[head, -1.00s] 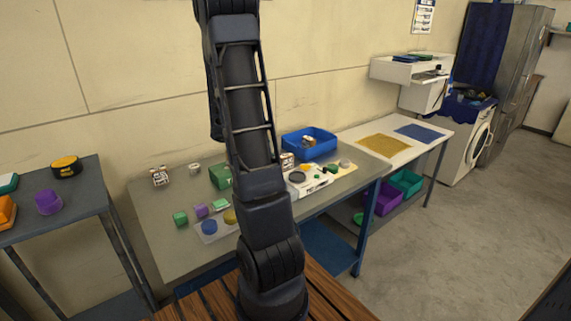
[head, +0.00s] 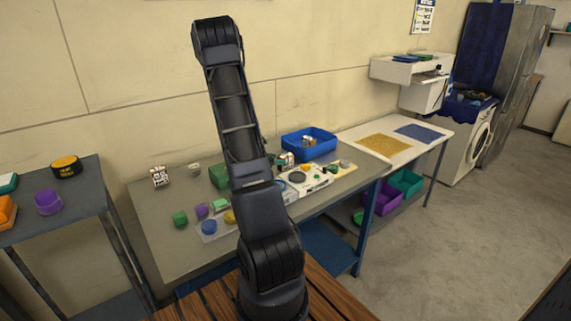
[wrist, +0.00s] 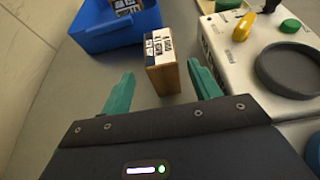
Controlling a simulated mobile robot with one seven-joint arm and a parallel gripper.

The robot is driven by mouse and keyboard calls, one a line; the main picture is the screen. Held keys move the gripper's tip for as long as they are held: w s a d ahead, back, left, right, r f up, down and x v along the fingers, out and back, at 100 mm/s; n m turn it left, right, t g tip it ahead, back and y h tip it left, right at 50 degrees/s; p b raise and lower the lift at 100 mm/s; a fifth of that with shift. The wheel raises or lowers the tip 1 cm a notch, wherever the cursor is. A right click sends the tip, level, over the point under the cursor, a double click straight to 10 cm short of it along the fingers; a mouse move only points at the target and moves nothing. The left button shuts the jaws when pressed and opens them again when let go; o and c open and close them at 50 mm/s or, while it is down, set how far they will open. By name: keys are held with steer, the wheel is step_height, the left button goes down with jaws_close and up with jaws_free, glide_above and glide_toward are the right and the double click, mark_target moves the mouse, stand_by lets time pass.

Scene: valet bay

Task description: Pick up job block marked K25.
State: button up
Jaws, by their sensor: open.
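A job block (wrist: 162,62) with a wooden side and a black-and-white label stands on the grey table; its mark is too small to read. My gripper (wrist: 161,74) is open, its teal fingers to either side of the block's near part, with gaps visible. Another labelled block (wrist: 124,6) lies in the blue bin (wrist: 98,40). A further labelled block (head: 160,177) stands at the table's left; its mark is also unreadable.
A white device (wrist: 245,60) with a dark round dish (wrist: 290,70) and a yellow piece stands close right of the block. The blue bin is close behind left. Green, purple and blue pieces and a green box (head: 219,175) are farther left on the table.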

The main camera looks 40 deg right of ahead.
steer(key=shift+x, duration=2.85)
steer(key=shift+s+a+f, duration=0.15)
steer(key=shift+f, duration=0.05)
steer(key=c, duration=1.1)
steer(key=shift+r, duration=0.1)
